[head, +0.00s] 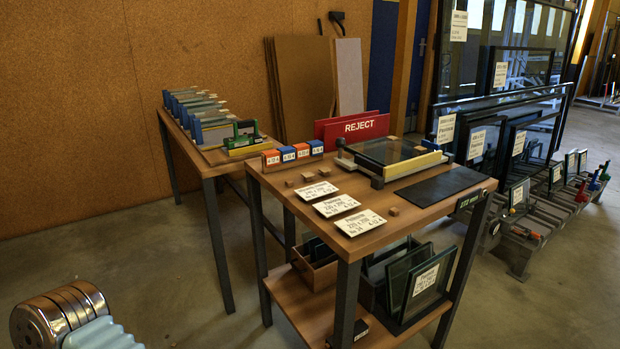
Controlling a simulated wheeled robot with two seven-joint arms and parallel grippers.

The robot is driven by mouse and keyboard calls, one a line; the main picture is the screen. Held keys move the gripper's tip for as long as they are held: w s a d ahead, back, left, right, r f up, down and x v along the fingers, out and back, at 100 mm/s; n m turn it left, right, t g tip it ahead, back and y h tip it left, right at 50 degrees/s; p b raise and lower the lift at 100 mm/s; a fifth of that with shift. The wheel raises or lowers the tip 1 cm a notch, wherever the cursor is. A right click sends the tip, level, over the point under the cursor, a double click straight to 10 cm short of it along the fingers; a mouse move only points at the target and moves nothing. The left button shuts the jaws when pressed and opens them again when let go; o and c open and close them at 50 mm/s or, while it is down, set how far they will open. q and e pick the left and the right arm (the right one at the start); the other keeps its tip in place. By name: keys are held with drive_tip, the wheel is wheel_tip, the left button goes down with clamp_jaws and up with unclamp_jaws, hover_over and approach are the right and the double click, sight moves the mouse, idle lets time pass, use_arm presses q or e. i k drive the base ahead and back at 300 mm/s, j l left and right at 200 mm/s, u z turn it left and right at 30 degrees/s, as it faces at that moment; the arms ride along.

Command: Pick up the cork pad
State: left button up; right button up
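Several small brown cork-coloured blocks lie on the wooden top of the front table (420,212). Three more small brown pieces (308,177) lie in a row behind the cards, near the coloured boxes. They are too small to tell which are cork for certain. No gripper fingers show in the head view, and nothing touches the pads.
Glass panes (425,280) stand on the lower shelf.

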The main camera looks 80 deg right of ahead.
sight(308, 174)
drive_tip(key=i+z, duration=0.1)
drive_tip(key=z, duration=0.35)
drive_tip(key=i+z, duration=0.1)
drive_tip(key=z, duration=0.3)
drive_tip(key=i+z, duration=0.1)
drive_tip(key=z, duration=0.35)
drive_tip(key=i+j+z, duration=0.1)
drive_tip(key=z, duration=0.35)
drive_tip(key=i+j+z, duration=0.1)
drive_tip(key=z, duration=0.3)
drive_tip(key=j+z, duration=0.15)
drive_tip(key=z, duration=0.3)
